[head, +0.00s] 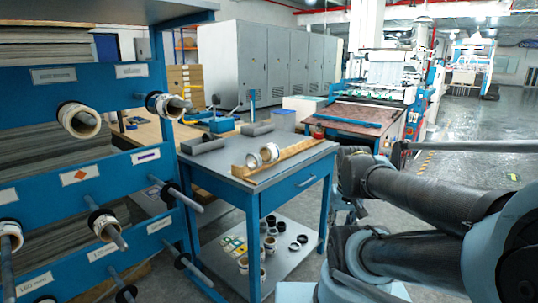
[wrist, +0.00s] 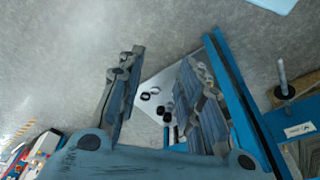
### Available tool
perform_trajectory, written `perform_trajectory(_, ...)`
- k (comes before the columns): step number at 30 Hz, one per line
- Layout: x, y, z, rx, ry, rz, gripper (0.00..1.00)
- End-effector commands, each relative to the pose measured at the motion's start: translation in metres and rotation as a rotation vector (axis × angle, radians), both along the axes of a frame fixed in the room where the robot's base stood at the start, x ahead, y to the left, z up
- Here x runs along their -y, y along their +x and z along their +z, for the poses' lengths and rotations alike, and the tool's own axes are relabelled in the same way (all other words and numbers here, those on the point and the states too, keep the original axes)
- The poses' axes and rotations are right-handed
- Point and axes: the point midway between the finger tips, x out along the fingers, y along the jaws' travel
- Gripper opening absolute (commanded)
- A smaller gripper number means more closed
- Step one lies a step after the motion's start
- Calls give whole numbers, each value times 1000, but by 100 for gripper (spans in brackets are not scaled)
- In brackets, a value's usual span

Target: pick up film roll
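Short white and silver film rolls (head: 262,155) lie on their sides at a wooden holder (head: 296,152) on the blue table's top. More film rolls sit on the rack's spindles at the left, one at the upper left (head: 78,120) and one lower down (head: 105,226). I cannot tell which roll the task means. My gripper (wrist: 162,70) is open and empty in the wrist view, its fingers wide apart. Below it, that view shows the floor and a pale shelf with black rings (wrist: 167,108). My gripper is not clearly visible in the head view; my arm fills the right side.
The blue table (head: 290,187) has a lower shelf with several black rings (head: 271,220) and rolls. The blue rack (head: 80,77) has spindles sticking out beside the table. A machine (head: 375,100) stands behind. Open floor lies at right.

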Motion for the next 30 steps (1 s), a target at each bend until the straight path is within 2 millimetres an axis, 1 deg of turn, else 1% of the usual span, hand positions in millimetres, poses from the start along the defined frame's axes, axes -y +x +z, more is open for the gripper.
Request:
perform_trajectory(5,0,0,0,0,0,0,33)
perform_trajectory(7,0,0,0,0,0,2,47)
perform_trajectory(8,0,-5,4,8,0,6,54)
perform_trajectory(9,-1,-6,8,11,0,17,63)
perform_trajectory(11,-3,-2,14,12,0,51,76)
perform_trajectory(12,-8,3,20,12,-1,88,85)
perform_trajectory(13,-11,8,25,11,-1,122,92)
perform_trajectory(17,-22,35,56,16,-4,324,93)
perform_trajectory(20,-32,61,83,27,-8,510,93)
perform_trajectory(24,-47,99,118,52,-14,768,93)
perform_trajectory(26,-53,117,131,65,-18,881,93)
perform_trajectory(30,-70,158,161,106,-29,1138,93)
